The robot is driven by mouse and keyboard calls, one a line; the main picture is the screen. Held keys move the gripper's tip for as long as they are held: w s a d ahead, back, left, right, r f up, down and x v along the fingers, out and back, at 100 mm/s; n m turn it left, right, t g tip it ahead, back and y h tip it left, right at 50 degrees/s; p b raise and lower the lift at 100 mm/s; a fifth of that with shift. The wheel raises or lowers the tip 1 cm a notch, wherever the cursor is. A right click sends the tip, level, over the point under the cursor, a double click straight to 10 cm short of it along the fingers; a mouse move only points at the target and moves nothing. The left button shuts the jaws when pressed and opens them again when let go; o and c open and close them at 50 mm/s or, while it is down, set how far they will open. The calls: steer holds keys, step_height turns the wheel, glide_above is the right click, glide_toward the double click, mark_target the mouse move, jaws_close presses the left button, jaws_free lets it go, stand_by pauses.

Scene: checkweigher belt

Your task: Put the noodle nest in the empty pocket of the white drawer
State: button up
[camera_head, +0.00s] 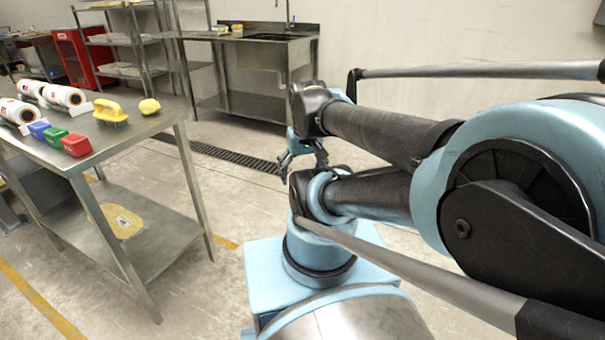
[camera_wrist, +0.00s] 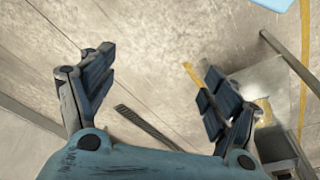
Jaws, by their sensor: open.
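My gripper (camera_wrist: 158,78) is open and empty in the wrist view, with bare floor between its fingers. In the head view my gripper (camera_head: 303,160) hangs in front of the arm, clear of the table to its left. A small rounded yellow thing (camera_head: 150,106) lies near the right corner of the steel table; I cannot tell whether it is the noodle nest. I see no white drawer or pocket in either view.
The steel table (camera_head: 84,150) holds white rolls (camera_head: 62,95), blue, green and red blocks (camera_head: 76,145) and a yellow-handled brush (camera_head: 110,112). A steel sink bench (camera_head: 262,70), shelves and a red cabinet (camera_head: 78,55) stand behind. The floor between is clear.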

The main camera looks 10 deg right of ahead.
step_height(320, 180, up, 14)
steer(key=n+t+y, duration=0.2)
steer(key=n+y, duration=1.2)
steer(key=y, duration=0.1)
glide_above(155, 113)
steer(key=s+d+f+v, duration=0.1)
steer(key=f+v, duration=0.2)
steer(key=v, duration=1.3)
steer(key=x, duration=1.2)
steer(key=shift+w+r, duration=0.1)
steer(key=shift+w, duration=0.25)
steer(key=shift+f+x, duration=0.2)
steer(key=shift+x, duration=2.45)
steer(key=shift+w+d, duration=0.1)
steer(key=c, duration=1.3)
steer(key=shift+r, duration=0.1)
